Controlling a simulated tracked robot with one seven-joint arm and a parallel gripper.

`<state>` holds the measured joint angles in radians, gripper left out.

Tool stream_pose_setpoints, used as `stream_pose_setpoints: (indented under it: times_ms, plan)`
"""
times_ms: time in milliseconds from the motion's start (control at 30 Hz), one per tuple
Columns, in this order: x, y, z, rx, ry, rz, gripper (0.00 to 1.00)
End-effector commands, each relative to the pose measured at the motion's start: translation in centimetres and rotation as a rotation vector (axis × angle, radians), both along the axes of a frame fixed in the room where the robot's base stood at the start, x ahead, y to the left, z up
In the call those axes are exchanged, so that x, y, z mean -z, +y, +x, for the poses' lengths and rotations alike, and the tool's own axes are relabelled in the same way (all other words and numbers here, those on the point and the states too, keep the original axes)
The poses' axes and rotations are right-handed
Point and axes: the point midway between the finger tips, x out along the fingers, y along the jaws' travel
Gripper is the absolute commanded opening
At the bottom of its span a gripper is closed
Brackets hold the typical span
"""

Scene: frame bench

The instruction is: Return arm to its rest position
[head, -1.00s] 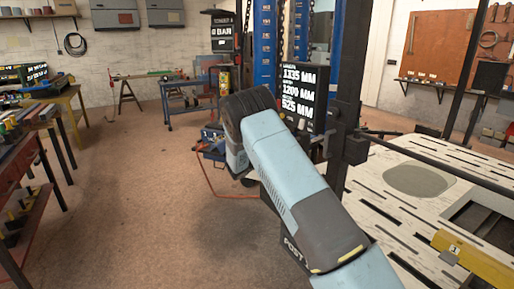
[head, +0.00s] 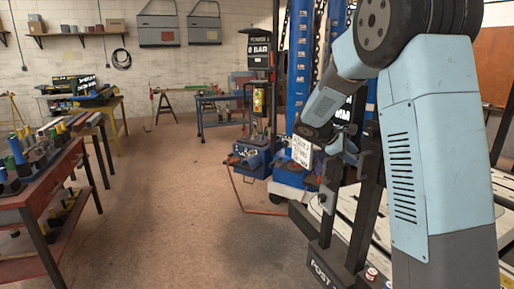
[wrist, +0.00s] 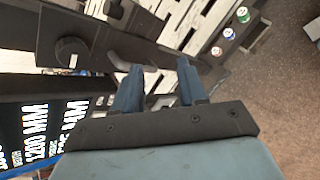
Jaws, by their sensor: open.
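My gripper (wrist: 158,84) shows in the wrist view as two dark blue fingers standing apart, with no held object visible between them. Beyond the fingertips is a dark bar (wrist: 205,68) with hook-like parts; I cannot tell how far off it is. In the head view my arm rises along the right side, bends at a large dark joint near the top and slopes down to the left. Its end is near the blue posts and the dark frame, and the fingers cannot be made out clearly there.
A lit display (wrist: 48,130) is close on the left in the wrist view. The dark post frame (head: 362,205) stands beside my arm. A red workbench (head: 40,185) with tools is on the left, and a blue cart (head: 222,104) is further back. The brown floor (head: 165,195) between is clear.

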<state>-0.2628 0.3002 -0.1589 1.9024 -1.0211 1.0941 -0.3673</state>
Motion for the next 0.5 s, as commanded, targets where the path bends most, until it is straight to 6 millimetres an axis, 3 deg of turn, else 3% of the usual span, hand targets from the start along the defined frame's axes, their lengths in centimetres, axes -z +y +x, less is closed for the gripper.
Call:
stream_pose_setpoints:
  times_ms: [200,500]
  plan:
    - [-2.8,-0.3,-6.1,0.117,-0.107,0.179,0.42]
    - [-5.2,0.4,-14.2,0.274,-0.250,0.417,0.42]
